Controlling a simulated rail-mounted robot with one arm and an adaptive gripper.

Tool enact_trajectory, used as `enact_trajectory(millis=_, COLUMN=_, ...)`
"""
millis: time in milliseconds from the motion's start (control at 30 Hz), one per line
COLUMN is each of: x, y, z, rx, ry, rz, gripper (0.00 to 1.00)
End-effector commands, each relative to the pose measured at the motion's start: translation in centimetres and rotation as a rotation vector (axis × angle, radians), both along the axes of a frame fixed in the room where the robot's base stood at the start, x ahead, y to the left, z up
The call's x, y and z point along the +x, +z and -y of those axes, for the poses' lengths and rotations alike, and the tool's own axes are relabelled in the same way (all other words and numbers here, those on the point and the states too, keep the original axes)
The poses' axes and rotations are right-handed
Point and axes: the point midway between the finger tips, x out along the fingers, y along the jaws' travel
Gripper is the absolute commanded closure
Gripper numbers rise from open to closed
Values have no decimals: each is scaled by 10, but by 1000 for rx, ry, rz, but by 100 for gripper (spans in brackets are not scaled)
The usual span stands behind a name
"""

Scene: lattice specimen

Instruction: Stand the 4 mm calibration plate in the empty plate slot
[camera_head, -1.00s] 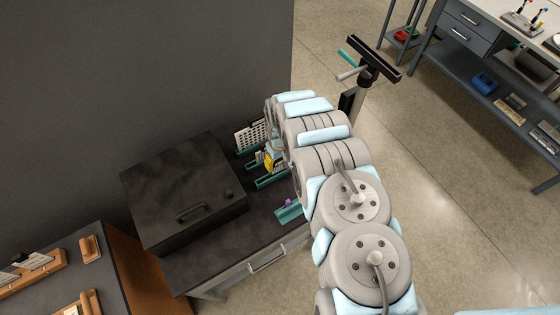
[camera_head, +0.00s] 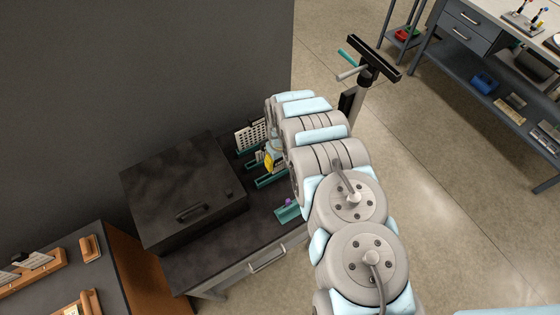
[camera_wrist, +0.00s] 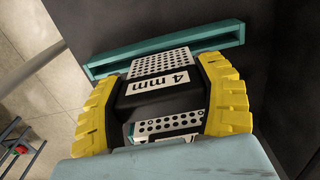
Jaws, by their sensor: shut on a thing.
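The 4 mm calibration plate (camera_wrist: 162,63) is perforated metal with a black grip marked "4 mm". In the wrist view my gripper (camera_wrist: 158,88) is shut on it, with yellow fingers on both sides of the grip. A long teal slot holder (camera_wrist: 205,40) lies just beyond the plate's far edge. It looks empty where visible; the plate overlaps its middle, and I cannot tell whether they touch. In the head view my arm hides most of the gripper; a yellow finger (camera_head: 269,162) shows near the teal holders (camera_head: 271,181).
A perforated plate (camera_head: 250,135) stands at the back of the bench. A black lidded box (camera_head: 180,180) fills the bench's left part. A teal holder with a purple piece (camera_head: 288,212) sits near the front. Grey wall rises behind.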

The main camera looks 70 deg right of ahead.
Motion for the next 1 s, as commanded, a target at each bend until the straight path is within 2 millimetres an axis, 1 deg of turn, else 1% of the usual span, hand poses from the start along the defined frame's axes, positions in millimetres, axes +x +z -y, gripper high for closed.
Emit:
enact_trajectory(millis=800, x=0, y=-16, z=0, rx=-1, ry=-1, rz=1, gripper=58)
enact_trajectory(millis=1000, x=0, y=-17, z=0, rx=-1, ry=-1, rz=1, gripper=58)
